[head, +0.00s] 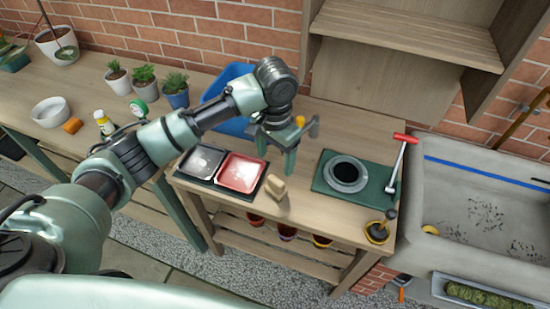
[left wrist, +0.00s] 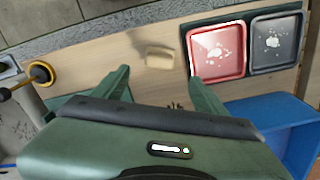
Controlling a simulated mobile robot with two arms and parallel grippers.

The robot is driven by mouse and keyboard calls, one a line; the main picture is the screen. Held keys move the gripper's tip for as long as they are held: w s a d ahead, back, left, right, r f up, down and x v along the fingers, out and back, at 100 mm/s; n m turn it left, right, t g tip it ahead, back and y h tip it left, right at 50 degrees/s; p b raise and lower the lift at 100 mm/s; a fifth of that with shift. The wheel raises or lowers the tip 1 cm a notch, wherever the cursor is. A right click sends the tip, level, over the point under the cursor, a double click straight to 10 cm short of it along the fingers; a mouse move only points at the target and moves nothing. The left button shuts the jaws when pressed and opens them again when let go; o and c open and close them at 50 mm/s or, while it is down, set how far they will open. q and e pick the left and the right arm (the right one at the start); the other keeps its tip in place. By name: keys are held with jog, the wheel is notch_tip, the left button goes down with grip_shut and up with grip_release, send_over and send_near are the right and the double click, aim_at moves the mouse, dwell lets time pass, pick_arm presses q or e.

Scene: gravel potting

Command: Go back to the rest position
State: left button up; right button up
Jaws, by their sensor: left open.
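My left gripper (head: 276,160) hangs over the middle of the wooden bench (head: 318,222), its fingers pointing down. It is open, with nothing between its fingers. In the left wrist view the spread fingers of the left gripper (left wrist: 157,80) show, with a small tan block (left wrist: 159,57) on the bench beyond them. In the head view the tan block (head: 276,186) lies near the bench's front edge, beside a red tray (head: 240,173) and a grey tray (head: 203,161). My right gripper is not in view.
A yellow-rimmed pot (head: 377,233) stands at the front right corner. A blue bin (head: 230,75) is behind my arm, a shelf above, a sink (head: 470,200) right.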

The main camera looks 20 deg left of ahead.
pick_arm(q)
jog(key=s+d+f+t+h, duration=0.1)
jog(key=s+d+f+h, duration=0.1)
jog(key=s+d+f, duration=0.3)
jog(key=s+d+f+t+h, duration=0.1)
jog(key=s+d+f, duration=0.15)
jog(key=s, duration=0.35)
jog(key=s+a+f+n+t+y, duration=0.2)
jog(key=s+a+n+y, duration=0.1)
jog(key=s+a, duration=1)
notch_tip(320, 180, down, 27)
jog(key=s+g, duration=0.2)
jog(key=s+a+f+g+b, duration=0.1)
jog(key=s+a+f, duration=0.2)
jog(key=s+f, duration=1.3)
jog(key=shift+s+f+m, duration=0.3)
jog(key=shift+s+f, duration=0.1)
jog(key=shift+f, duration=0.05)
